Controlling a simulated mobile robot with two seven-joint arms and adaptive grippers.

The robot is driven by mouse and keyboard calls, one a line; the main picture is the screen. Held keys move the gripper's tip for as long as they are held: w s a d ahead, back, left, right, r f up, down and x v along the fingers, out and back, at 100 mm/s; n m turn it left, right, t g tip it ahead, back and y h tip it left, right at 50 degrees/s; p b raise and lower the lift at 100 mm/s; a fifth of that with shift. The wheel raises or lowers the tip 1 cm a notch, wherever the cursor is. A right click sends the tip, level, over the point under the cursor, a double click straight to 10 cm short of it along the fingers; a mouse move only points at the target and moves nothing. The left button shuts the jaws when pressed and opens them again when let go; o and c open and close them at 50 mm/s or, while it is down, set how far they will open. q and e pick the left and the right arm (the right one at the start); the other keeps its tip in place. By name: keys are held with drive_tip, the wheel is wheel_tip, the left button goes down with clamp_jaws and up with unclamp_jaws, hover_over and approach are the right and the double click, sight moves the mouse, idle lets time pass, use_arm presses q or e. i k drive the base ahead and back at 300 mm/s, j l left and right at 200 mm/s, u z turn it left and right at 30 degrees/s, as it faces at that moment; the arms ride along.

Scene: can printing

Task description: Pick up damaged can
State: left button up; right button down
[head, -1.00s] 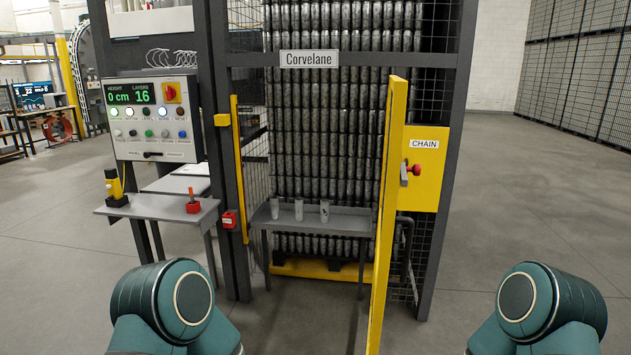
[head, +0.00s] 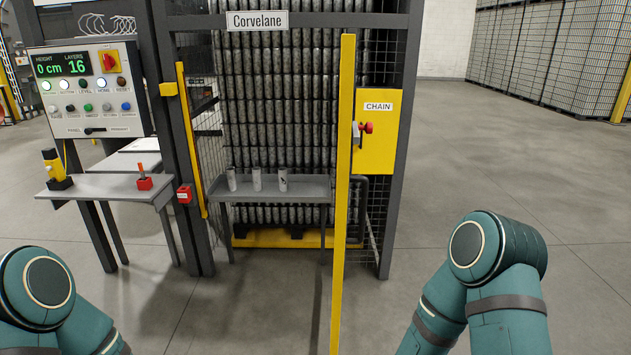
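Three small grey cans stand upright on a grey shelf (head: 310,187) in the cage opening: a left can (head: 231,179), a middle can (head: 257,179) and a right can (head: 283,180). The right can shows a dark mark on its side; the left can also seems to have a small dark spot. I cannot tell for sure which is damaged. Tall stacks of cans (head: 275,110) fill the cage behind the shelf. Only the upper links of my two arms show at the bottom left and right. Neither gripper is in view.
A yellow gate (head: 343,215) stands open edge-on, right of the shelf. A yellow CHAIN box (head: 377,135) is on the cage's right. A control panel (head: 85,92) and side table (head: 100,187) stand at left. Floor on the right is clear.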

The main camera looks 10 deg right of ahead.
sight(230, 171)
drive_tip(key=i+l, duration=0.15)
drive_tip(key=l, duration=0.35)
drive_tip(key=i+l+u, duration=0.1)
drive_tip(key=l, duration=0.4)
drive_tip(key=i+l, duration=0.1)
drive_tip(key=l, duration=0.4)
drive_tip(key=i+l+u, duration=0.1)
drive_tip(key=l, duration=0.4)
drive_tip(key=i+j, duration=0.1)
drive_tip(key=j, duration=0.4)
drive_tip(key=i+j+z, duration=0.1)
drive_tip(key=j, duration=0.4)
drive_tip(key=i+j, duration=0.15)
drive_tip(key=j, duration=0.85)
drive_tip(key=i+j+z, duration=0.1)
drive_tip(key=j, duration=0.4)
drive_tip(key=i+j+z, duration=0.1)
drive_tip(key=i+j, duration=0.2)
drive_tip(key=j, duration=0.15)
drive_tip(key=i+j+z, duration=0.1)
drive_tip(key=i+j, duration=0.25)
drive_tip(key=j, duration=0.15)
